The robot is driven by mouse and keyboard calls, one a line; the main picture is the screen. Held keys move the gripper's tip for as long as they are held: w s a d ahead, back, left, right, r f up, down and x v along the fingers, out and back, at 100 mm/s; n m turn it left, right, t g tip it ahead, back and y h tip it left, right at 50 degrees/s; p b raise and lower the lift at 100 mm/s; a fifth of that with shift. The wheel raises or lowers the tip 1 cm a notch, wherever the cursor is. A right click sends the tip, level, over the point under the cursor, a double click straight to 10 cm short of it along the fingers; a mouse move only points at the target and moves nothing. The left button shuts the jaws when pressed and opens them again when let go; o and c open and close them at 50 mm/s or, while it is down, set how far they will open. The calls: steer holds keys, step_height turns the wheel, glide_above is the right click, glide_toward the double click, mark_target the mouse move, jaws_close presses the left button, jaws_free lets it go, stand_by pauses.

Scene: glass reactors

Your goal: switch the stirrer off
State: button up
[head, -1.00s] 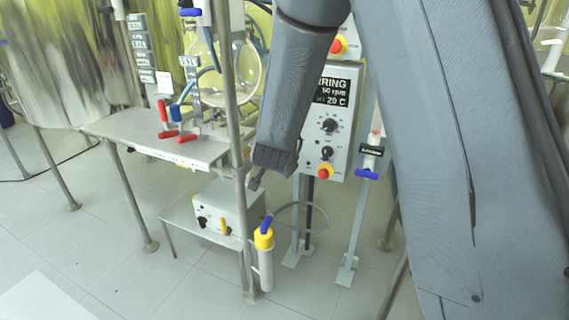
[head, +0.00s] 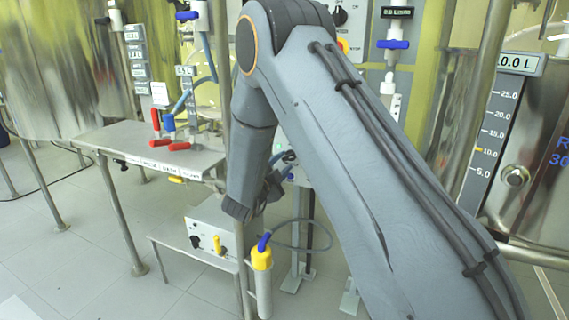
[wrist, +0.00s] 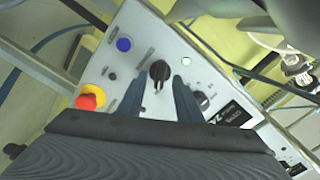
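In the wrist view the grey stirrer control panel (wrist: 222,88) fills the middle, tilted. A black rotary knob (wrist: 159,70) on it has a pale mark on its near side. My gripper (wrist: 158,84) is open, with one finger on each side of this knob; I cannot tell whether they touch it. A lit green lamp (wrist: 187,61) is beside the knob, and a second dark knob (wrist: 201,99) sits closer to the display (wrist: 232,117). In the head view my gripper (head: 274,184) is at the panel, which my arm mostly hides.
A red and yellow emergency stop (wrist: 90,97) and a blue button (wrist: 124,44) are close to the fingers. In the head view, a steel table (head: 110,140) stands at left, with a grey box (head: 208,226) below it and a yellow-capped tube (head: 263,282) near my arm.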

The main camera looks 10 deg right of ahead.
steer(key=shift+x, duration=1.05)
steer(key=shift+c, duration=0.3)
jaws_close()
steer(key=shift+n, duration=0.3)
steer(key=n+p, duration=0.4)
steer(key=n, duration=0.1)
steer(key=n+p, duration=0.2)
steer(key=n, duration=0.4)
steer(key=shift+p, duration=0.4)
steer(key=shift+n, duration=0.3)
